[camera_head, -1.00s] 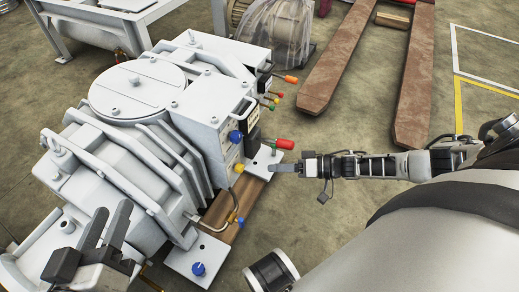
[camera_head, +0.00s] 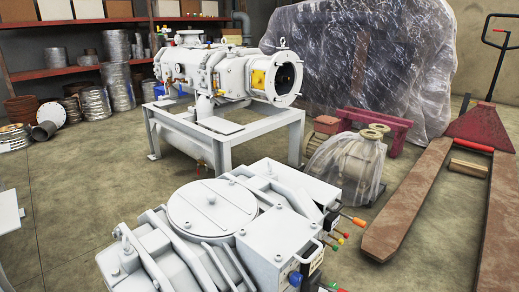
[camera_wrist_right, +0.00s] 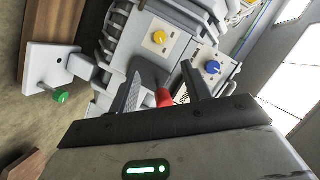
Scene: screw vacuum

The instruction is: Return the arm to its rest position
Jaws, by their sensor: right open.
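The grey-white screw vacuum pump (camera_head: 215,225) with its round lid fills the bottom middle of the head view. Its control side carries levers with an orange tip (camera_head: 353,221) and small coloured tips. My right gripper (camera_wrist_right: 162,82) is open in the right wrist view. A red-tipped handle (camera_wrist_right: 163,98) shows between its two fingers, and the fingers do not grip it. Contact cannot be told. A yellow knob (camera_wrist_right: 159,38), a blue knob (camera_wrist_right: 213,67) and a green knob (camera_wrist_right: 61,96) show beyond the fingers. Neither gripper shows in the head view, and my left gripper is out of sight.
A second pump (camera_head: 225,75) stands on a white frame (camera_head: 228,133) behind. A plastic-wrapped machine (camera_head: 348,163) and a pallet jack (camera_head: 410,205) are to the right. Shelves (camera_head: 70,72) line the back left. Open floor (camera_head: 70,200) lies at the left.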

